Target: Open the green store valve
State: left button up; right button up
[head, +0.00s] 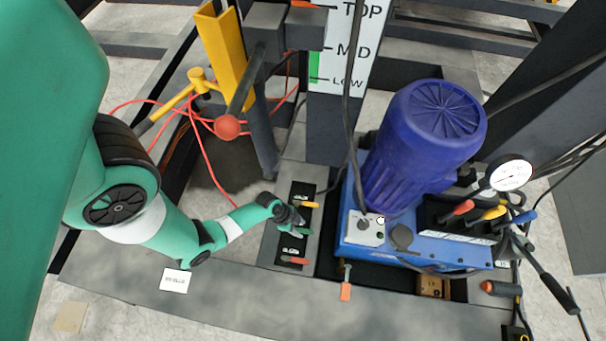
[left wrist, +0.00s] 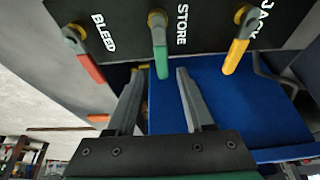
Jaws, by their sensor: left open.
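The green store valve handle (left wrist: 161,62) hangs from a brass stem on the black valve panel, beside the STORE label, in the left wrist view. My left gripper (left wrist: 160,75) is open, its two fingers on either side of the green handle's lower end in that picture. Contact cannot be told. In the head view my left gripper (head: 290,214) is at the panel and partly covers it; the green handle (head: 303,232) shows just beside it. My right gripper is not in view.
On the same panel (head: 298,190), a yellow JACK handle (left wrist: 235,56) and a red BLEED handle (left wrist: 91,69) flank the green one. A blue pump unit (head: 350,225) stands close to the right. Red cables (head: 205,150) and a yellow post (head: 222,55) lie behind my left arm.

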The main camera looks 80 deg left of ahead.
aim_at(306, 231)
pick_arm(q)
jog(key=b+x, duration=0.1)
jog(key=x, duration=0.2)
jog(key=shift+w+f, duration=0.15)
jog(key=shift+w, duration=0.05)
grip_shut()
dwell(1.3)
